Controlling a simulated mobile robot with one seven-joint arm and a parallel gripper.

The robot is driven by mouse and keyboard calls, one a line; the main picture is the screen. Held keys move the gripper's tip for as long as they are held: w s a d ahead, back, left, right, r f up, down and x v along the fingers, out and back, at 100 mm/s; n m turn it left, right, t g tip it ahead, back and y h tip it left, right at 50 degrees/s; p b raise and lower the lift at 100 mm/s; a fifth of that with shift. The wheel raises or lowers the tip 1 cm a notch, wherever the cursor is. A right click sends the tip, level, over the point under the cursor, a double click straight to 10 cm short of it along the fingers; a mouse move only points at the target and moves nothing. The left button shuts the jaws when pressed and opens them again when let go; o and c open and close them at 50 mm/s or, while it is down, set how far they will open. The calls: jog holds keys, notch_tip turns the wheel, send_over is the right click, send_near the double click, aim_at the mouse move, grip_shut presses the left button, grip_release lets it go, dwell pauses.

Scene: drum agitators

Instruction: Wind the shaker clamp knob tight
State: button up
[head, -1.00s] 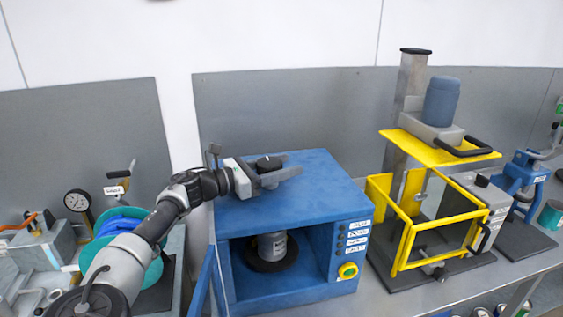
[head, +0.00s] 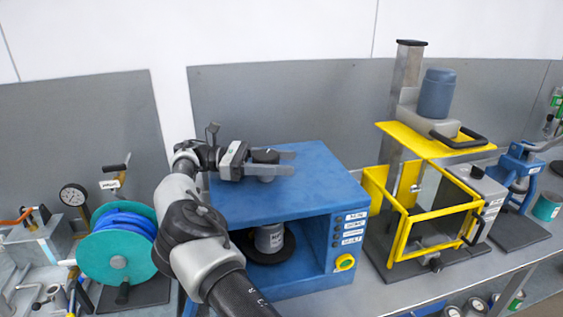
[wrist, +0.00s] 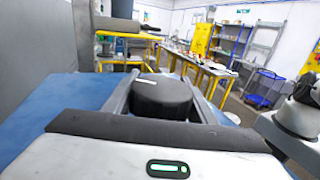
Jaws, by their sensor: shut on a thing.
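The clamp knob (head: 265,156) is a dark round knob with a white mark on top. It stands on the top of the blue shaker box (head: 310,188). My gripper (head: 284,163) reaches in from the left, low over the box top, and is shut on the knob, with a finger on either side. In the wrist view the knob (wrist: 162,97) sits between the two grey fingers, close to the palm. Inside the open box front, a grey can (head: 269,240) stands on a dark round plate, partly in shadow. Whatever the knob drives below the top is hidden.
A yellow-framed machine (head: 436,142) stands close on the right of the box. A teal reel (head: 117,246) and a gauge (head: 73,195) are on the left. A grey wall panel (head: 300,95) rises behind. The rest of the box top is clear.

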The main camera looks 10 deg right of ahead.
jog(key=shift+f, duration=0.1)
dwell(0.3)
jog(key=o, duration=1.1)
jog(key=shift+c, duration=0.2)
